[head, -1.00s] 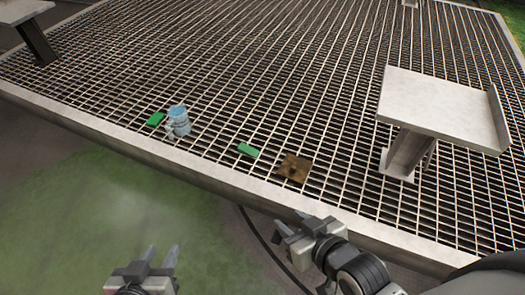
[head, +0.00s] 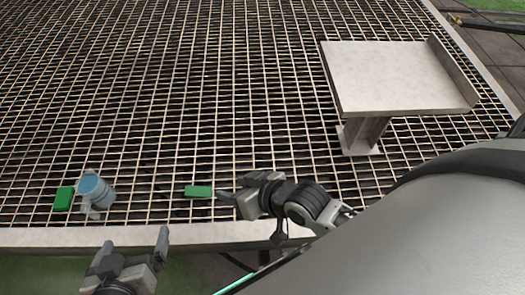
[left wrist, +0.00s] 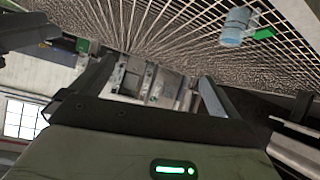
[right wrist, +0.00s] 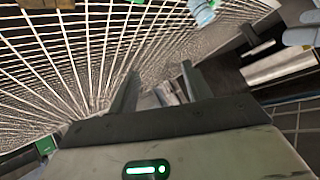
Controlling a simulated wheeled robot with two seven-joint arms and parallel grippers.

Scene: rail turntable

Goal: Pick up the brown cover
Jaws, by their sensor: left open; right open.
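The brown cover is not visible in the head view, where my right arm covers the area right of a green block (head: 198,191). A brown piece, likely the cover (right wrist: 45,4), shows cut off at the top left of the right wrist view. My right gripper (head: 232,204) is open and empty over the front part of the grating, just right of that green block. My left gripper (head: 133,248) is open and empty at the grating's front edge, below a blue mug-like object (head: 95,190).
The grating table (head: 230,100) has a pale front rim (head: 210,236). A second green block (head: 64,199) lies left of the blue object. A raised pale stand (head: 390,75) rises at the right. The middle of the grating is clear.

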